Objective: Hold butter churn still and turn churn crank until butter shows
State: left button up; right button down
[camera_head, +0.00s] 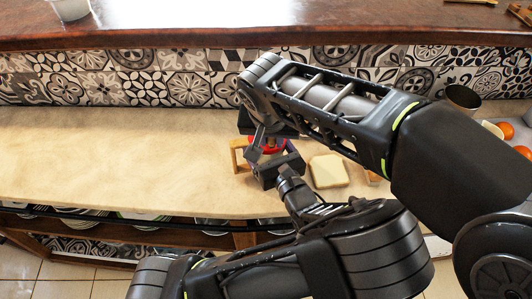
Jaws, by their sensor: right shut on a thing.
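The butter churn (239,156) stands on the counter in the middle of the head view. A light wooden part and some red show; my grippers hide most of it. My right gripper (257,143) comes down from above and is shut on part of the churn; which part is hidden. My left gripper (277,170) is low in front of the churn, close against it in the picture. Its fingertips are hard to make out, so I cannot tell if it is open or touching. No butter can be made out inside the churn.
A slice of bread (328,171) lies on the counter (110,155) right of the grippers. The counter's left side is clear. A dark wooden ledge (200,24) runs above the tiled wall.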

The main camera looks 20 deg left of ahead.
jog(key=shift+w+d, duration=0.1)
jog(key=shift+w+d+n+y, duration=0.15)
jog(key=shift+w+d+n, duration=0.05)
jog(key=shift+n, duration=0.35)
jog(key=shift+w+d+n+y, duration=0.15)
jog(key=shift+n, duration=0.4)
jog(key=shift+w+d+n+g+y, duration=0.3)
jog(key=shift+n+g+y, duration=0.1)
jog(key=shift+n, duration=0.6)
jog(key=shift+w+d+n+y, duration=0.15)
jog(key=shift+w+n+y, duration=0.2)
jog(key=shift+n, duration=0.65)
jog(key=shift+g, duration=0.3)
